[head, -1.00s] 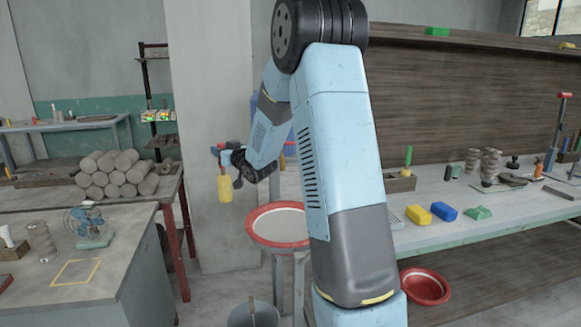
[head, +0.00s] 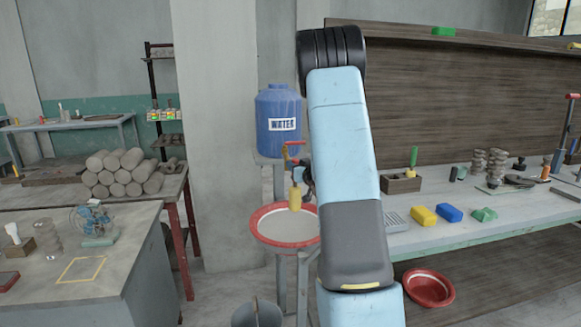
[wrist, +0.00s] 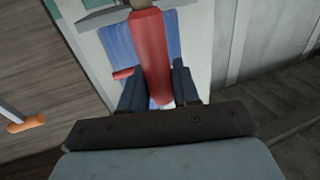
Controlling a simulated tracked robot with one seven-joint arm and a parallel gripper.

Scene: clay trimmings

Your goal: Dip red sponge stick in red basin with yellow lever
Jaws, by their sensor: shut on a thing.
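My gripper (wrist: 157,85) is shut on a red stick (wrist: 152,50), whose shaft lies between the two dark fingers in the wrist view. In the head view my gripper (head: 306,180) is partly hidden behind my arm. A yellow block-like end (head: 295,198) hangs below it, over the red-rimmed basin (head: 258,233). The basin has a pale inside and stands on a stool-like stand. The yellow end appears above the basin's far part; whether it touches the contents I cannot tell. I cannot make out a yellow lever.
A blue water barrel (head: 276,118) stands behind the basin. A second red basin (head: 428,288) sits low under the right bench (head: 455,232). A grey bucket (head: 257,313) is in front. The left table (head: 120,270) holds a small fan. A pillar rises behind.

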